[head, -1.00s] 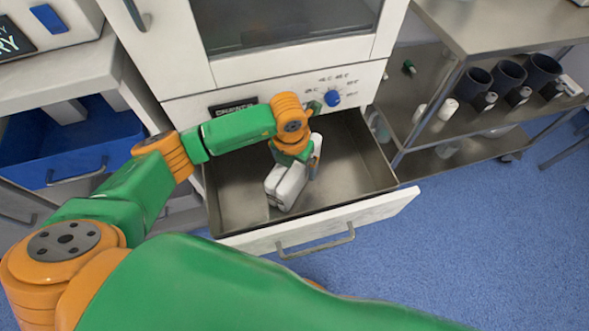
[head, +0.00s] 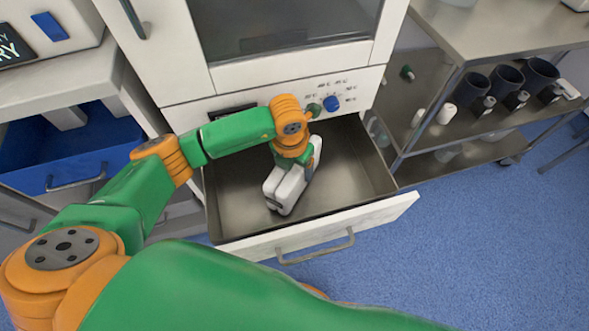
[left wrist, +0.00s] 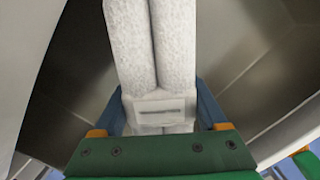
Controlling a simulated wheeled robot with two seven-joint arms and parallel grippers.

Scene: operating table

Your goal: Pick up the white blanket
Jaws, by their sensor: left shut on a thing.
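The white blanket (head: 287,189), folded into a thick pad, is in the open drawer below the white cabinet. In the left wrist view the blanket (left wrist: 155,45) shows as two soft white rolls side by side with a pale band across them. My left gripper (left wrist: 160,108) reaches down into the drawer. Its blue fingers lie on either side of the blanket, shut on it at the banded part. In the head view my wrist hides part of the blanket, and I cannot tell whether it is off the drawer floor. My right gripper is not in view.
The metal drawer (head: 232,205) has raised walls around the blanket and a white front with a handle (head: 315,246). The cabinet (head: 290,90) rises behind it. A steel shelf cart (head: 470,125) with dark cups stands at right, and a blue drawer (head: 75,150) at left.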

